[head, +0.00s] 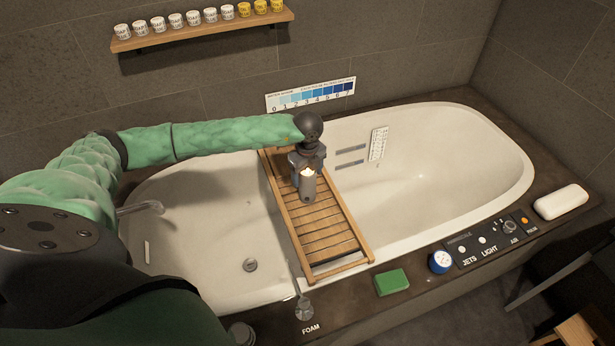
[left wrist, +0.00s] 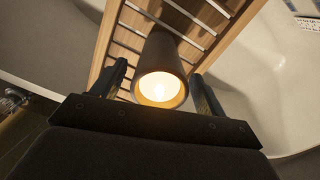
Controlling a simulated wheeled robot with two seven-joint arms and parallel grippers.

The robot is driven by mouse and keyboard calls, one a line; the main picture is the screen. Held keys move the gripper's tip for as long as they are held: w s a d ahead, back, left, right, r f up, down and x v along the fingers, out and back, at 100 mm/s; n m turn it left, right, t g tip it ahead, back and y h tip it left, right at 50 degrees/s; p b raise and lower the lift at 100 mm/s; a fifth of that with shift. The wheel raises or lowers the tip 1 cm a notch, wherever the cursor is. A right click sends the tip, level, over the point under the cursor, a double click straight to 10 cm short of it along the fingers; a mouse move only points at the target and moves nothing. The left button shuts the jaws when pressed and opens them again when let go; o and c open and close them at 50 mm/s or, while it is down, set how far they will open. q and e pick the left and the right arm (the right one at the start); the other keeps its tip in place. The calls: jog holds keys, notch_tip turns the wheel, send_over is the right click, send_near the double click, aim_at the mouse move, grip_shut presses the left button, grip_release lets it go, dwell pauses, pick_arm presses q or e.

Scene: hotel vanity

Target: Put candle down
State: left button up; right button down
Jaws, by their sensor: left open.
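The candle (head: 308,188) is a grey cylinder with a glowing top, and it appears to stand on the slatted wooden bath tray (head: 333,245) that lies across the tub. In the left wrist view the candle (left wrist: 162,62) shows a bright warm light inside its dark rim. My left gripper (head: 308,168) is open around the candle, with one finger on each side. In the left wrist view gaps show between the fingers and the candle. The candle's base is hidden. My right gripper is not in view.
The white tub (head: 440,190) is open on both sides of the tray. On the front ledge are a green block (head: 391,282), a blue-and-white round item (head: 440,262), a control panel (head: 490,242) and a white bar (head: 561,202). A wall shelf (head: 200,32) holds several small cups.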

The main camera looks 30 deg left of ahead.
pick_arm(q)
notch_tip(320, 180, up, 9)
jog(key=shift+b, duration=0.75)
jog(key=shift+r, duration=0.85)
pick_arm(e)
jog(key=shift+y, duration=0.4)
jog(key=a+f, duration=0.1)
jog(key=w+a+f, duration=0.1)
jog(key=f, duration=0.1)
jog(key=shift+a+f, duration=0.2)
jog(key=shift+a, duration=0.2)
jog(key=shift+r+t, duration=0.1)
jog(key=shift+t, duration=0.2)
